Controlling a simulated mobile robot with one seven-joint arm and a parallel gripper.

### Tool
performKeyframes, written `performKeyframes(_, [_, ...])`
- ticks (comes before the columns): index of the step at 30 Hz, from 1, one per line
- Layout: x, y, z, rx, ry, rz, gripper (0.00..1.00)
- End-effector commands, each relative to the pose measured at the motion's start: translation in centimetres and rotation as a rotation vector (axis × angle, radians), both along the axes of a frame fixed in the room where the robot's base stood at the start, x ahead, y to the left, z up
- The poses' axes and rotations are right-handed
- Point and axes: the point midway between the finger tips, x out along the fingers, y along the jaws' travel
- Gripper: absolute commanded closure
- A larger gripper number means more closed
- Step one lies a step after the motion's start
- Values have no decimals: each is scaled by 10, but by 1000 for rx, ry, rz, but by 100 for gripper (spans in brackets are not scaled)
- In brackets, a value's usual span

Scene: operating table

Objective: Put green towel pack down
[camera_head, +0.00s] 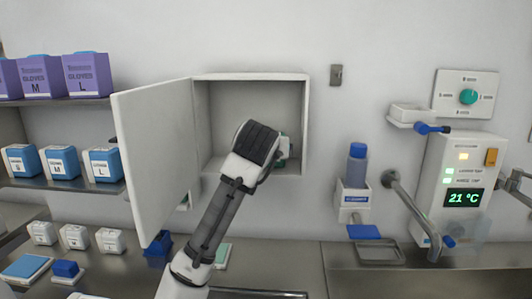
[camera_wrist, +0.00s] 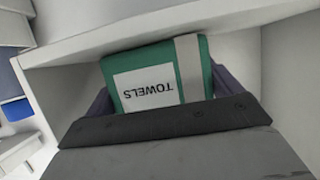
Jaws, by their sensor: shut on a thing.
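The green towel pack (camera_wrist: 197,70) has a white label reading TOWELS, upside down in the wrist view, and a grey band. My gripper (camera_wrist: 160,92) is shut on it, with a dark finger on each side. In the head view my gripper (camera_head: 276,150) reaches into the open white wall cabinet (camera_head: 230,110), and only a small green part of the pack (camera_head: 284,148) shows beside it. I cannot tell whether the pack touches the cabinet floor.
The cabinet door (camera_head: 155,160) stands open to the left. Shelves with glove boxes (camera_head: 88,74) and blue-white boxes (camera_head: 60,162) are at far left. A blue-capped bottle dispenser (camera_head: 355,170) and a panel reading 21 °C (camera_head: 464,150) are on the right. A counter (camera_head: 290,262) runs below.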

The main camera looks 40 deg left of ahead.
Motion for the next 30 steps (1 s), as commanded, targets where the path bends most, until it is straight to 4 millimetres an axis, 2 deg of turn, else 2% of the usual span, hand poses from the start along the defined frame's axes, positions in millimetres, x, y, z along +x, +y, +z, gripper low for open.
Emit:
performKeyframes(6, [0,0,-4,0,-1,-1,39])
performKeyframes(7, [0,0,-3,1,-1,0,5])
performKeyframes(9, [0,0,-3,1,0,0,0])
performKeyframes(17, [0,0,2,2,0,1,0])
performKeyframes(20, [-7,-5,5,2,-3,-2,0])
performKeyframes(30, [-62,-39,33,4,-4,-3,0])
